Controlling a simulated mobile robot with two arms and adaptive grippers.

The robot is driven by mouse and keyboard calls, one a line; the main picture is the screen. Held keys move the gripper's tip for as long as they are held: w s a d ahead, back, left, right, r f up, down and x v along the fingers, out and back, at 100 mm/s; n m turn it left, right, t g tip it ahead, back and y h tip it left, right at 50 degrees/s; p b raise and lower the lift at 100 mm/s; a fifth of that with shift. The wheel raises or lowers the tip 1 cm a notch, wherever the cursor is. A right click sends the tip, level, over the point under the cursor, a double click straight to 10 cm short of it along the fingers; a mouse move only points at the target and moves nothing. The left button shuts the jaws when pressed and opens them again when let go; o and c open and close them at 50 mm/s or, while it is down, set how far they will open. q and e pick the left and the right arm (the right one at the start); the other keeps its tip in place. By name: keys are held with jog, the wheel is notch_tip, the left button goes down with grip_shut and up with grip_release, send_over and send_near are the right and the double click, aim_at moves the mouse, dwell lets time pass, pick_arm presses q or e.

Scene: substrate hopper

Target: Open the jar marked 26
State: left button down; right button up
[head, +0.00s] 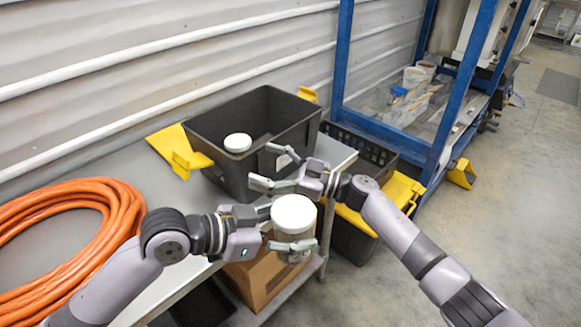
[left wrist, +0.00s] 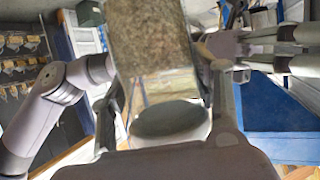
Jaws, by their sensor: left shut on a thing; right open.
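A clear jar with a white lid (head: 294,213) is held upright above the table's front edge. My left gripper (head: 284,234) is shut on its body. The left wrist view shows the jar (left wrist: 158,50) close up between the left fingers, with brown speckled contents. I cannot read a number on it. The lid is on the jar. My right gripper (head: 268,168) is open and empty, just behind and above the lid, apart from it. Another white-lidded jar (head: 237,142) sits in the black bin (head: 225,112); its mark is not visible.
The black bin with yellow flaps stands on the grey table. An orange hose coil (head: 120,215) lies at the left. A cardboard box (head: 262,277) is below the table. A second black crate (head: 358,150) and a blue frame (head: 341,60) stand behind at the right.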

jog(key=s+a+r+n+g+h, duration=0.2)
jog(key=s+a+r+n+g, duration=0.1)
jog(key=s+r+n+g, duration=0.3)
notch_tip(320, 180, up, 7)
jog(key=t+h, duration=0.1)
jog(key=h, duration=1.6)
send_over(291, 209)
jog(key=a, duration=0.1)
jog(key=shift+a+f+n, duration=0.1)
jog(key=shift+a+n, duration=0.05)
jog(key=shift+n, duration=0.15)
jog(key=shift+d+t, duration=0.3)
jog(key=shift+d, duration=0.3)
jog(key=shift+d+f+h, duration=0.1)
jog(key=shift+f+h, duration=0.15)
jog(key=shift+h, duration=0.05)
jog(key=shift+f, duration=3.55)
jog(key=shift+c, duration=0.4)
